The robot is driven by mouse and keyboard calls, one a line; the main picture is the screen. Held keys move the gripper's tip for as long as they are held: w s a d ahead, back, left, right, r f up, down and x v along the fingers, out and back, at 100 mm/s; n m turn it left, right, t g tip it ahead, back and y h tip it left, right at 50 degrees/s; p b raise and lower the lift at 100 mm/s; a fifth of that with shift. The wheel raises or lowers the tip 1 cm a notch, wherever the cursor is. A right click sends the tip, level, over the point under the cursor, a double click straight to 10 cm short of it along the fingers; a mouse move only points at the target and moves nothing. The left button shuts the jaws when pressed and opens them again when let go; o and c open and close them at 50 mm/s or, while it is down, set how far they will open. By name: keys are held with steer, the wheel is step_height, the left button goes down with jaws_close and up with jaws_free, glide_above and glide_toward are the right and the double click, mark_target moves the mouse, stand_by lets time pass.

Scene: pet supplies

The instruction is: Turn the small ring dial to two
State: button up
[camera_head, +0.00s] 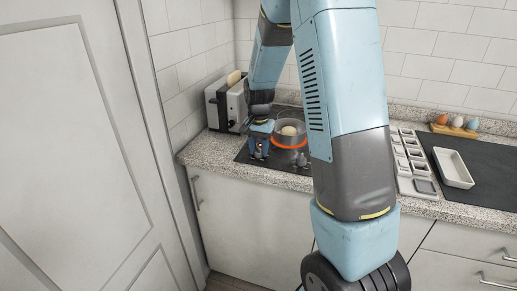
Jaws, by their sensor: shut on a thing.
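A black hob (282,175) is set in the counter, with a pot (291,138) on it that holds a pale round thing. An orange-red glowing ring shows around the pot's base. My gripper (258,154) points down at the hob's front left and is shut on a small dial there, mostly hidden by the fingers. Another small grey dial (300,160) stands to the right, below the pot. Any numbers or pointer marks are too small to read, so the setting of the dial cannot be told.
A toaster (227,103) with bread stands behind and left of my gripper. Right of my arm lie a compartment tray (416,165), a white dish (453,167) on a dark mat (490,172), and an egg holder (454,129). My arm covers the hob's right part.

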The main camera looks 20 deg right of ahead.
steer(key=shift+w+r+m, duration=0.1)
steer(key=shift+w+m, duration=0.1)
steer(key=shift+m, duration=0.3)
steer(key=o, duration=1)
steer(key=shift+s, duration=0.1)
steer(key=shift+o, duration=0.2)
step_height(320, 180, up, 14)
steer(key=shift+f, duration=0.25)
